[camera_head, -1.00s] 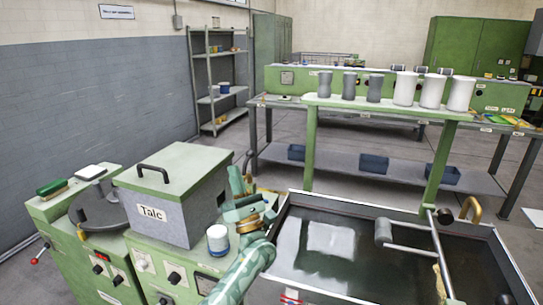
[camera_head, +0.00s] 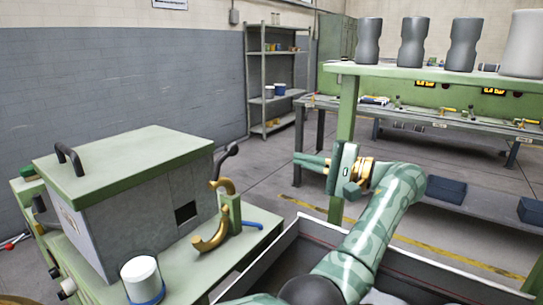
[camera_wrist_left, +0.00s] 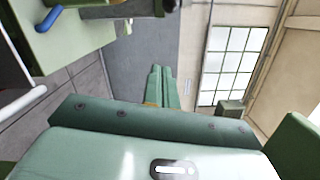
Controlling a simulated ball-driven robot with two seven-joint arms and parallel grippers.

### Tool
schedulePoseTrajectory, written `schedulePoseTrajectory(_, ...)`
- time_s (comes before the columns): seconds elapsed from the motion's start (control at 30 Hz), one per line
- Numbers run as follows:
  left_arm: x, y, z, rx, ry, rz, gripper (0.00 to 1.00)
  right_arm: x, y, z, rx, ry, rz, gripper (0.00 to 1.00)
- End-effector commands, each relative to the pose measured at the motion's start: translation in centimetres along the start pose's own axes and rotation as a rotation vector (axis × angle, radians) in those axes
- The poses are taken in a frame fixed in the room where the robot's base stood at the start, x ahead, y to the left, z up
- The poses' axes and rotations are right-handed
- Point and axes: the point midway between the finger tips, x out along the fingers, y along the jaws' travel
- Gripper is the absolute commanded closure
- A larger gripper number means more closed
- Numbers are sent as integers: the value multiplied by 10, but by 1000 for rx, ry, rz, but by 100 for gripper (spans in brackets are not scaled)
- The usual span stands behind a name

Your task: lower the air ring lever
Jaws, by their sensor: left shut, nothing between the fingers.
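Beside the grey box on the left green machine stands a green post (camera_head: 232,210) with several handles. These are a dark lever (camera_head: 225,158) tilted up, two gold hooks (camera_head: 212,236) and a blue handle (camera_head: 262,226) lying low to the right. I cannot tell which is the air ring lever. My left gripper (camera_head: 302,160) is shut and empty, in the air right of these handles and touching none. In the left wrist view its closed fingers (camera_wrist_left: 160,84) point away, and the blue handle (camera_wrist_left: 48,18) shows at upper left. My right gripper is not in view.
The lidded grey box (camera_head: 140,215) and a white-and-blue pot (camera_head: 142,279) stand on the machine. A dark trough's rim (camera_head: 420,265) runs below my left arm. A green shelf (camera_head: 440,77) with grey cups stands behind. Open floor (camera_head: 265,170) lies beyond the handles.

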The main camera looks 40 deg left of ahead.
Motion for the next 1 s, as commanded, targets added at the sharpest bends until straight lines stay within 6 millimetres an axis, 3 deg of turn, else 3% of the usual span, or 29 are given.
schedulePoseTrajectory(0.2,0,-1,0,-5,0,4,100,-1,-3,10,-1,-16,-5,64)
schedulePoseTrajectory(0.47,11,-1,1,-2,-3,2,100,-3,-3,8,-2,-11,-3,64)
schedulePoseTrajectory(0.9,99,0,1,-2,-3,1,100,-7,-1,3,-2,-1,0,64)
schedulePoseTrajectory(1.0,104,-2,14,-4,1,2,100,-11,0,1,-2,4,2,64)
